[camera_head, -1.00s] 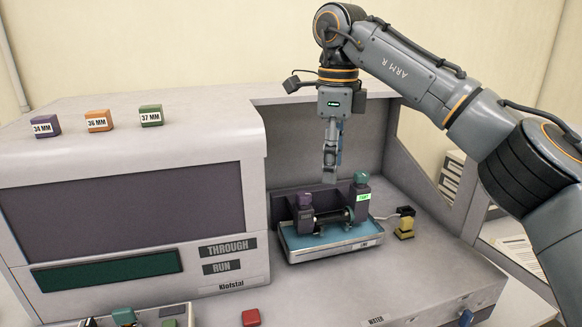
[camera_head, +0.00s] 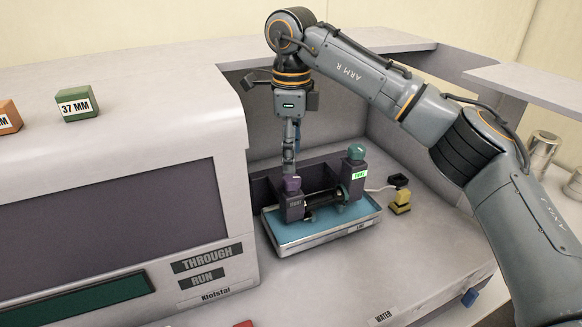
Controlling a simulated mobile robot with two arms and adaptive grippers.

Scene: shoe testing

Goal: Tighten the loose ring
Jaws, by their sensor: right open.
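A test fixture stands in the bay of the grey machine, on a blue-topped tray (camera_head: 278,236). It has a purple left post (camera_head: 290,208) with a purple cap (camera_head: 292,184). Its right post (camera_head: 352,182) has a green cap (camera_head: 356,151) and a lit green label. A dark cylinder (camera_head: 325,199) lies between the posts. I cannot tell which part is the loose ring. My right gripper (camera_head: 289,168) is open and points down at the left post's purple cap, very close to it; contact is unclear. My left gripper is not in view.
The machine's purple-screened housing (camera_head: 110,222) stands left of the bay. A yellow-and-black piece (camera_head: 400,201) stands right of the tray. A green 37 MM block (camera_head: 76,104) and an orange block (camera_head: 8,117) sit on the housing.

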